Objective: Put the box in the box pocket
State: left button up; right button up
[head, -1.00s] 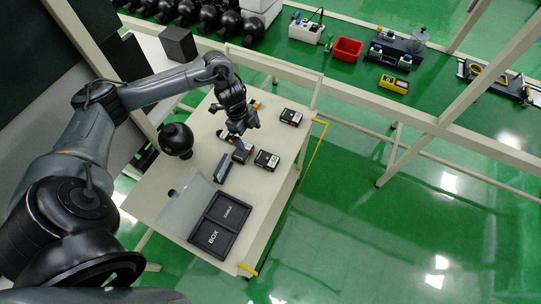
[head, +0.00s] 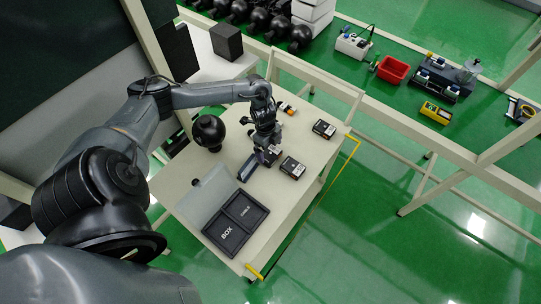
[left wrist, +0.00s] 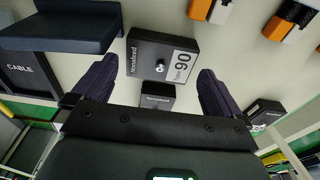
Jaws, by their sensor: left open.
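A black tray with a raised pale lid (head: 207,198) lies near the table's front edge. Its pocket marked BOX (head: 222,238) is at the front and looks empty; the CABLE pocket (head: 254,202) is behind it. My left gripper (head: 268,148) points down over a small dark box (head: 274,150). In the left wrist view the open gripper (left wrist: 155,90) has its fingers either side of a black box with a white "90" label (left wrist: 150,58), apart from it. More dark boxes lie on the table, one just right of the gripper (head: 293,168) and one farther back (head: 323,128). My right gripper is out of view.
A dark blue block (head: 248,167) stands between the tray and the gripper. A black sphere (head: 208,131) stands to the left. Orange-and-white items (head: 287,108) lie behind the gripper. A table frame with pale rails runs behind. The table's right front is clear.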

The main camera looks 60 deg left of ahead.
aim_at(272, 153)
pick_arm(q)
jog(key=shift+w+d+f, duration=0.1)
jog(key=shift+d+f, duration=0.1)
jog(key=shift+f, duration=1.2)
jog(key=c, duration=1)
jog(key=shift+o, duration=0.2)
jog(key=shift+r, duration=0.2)
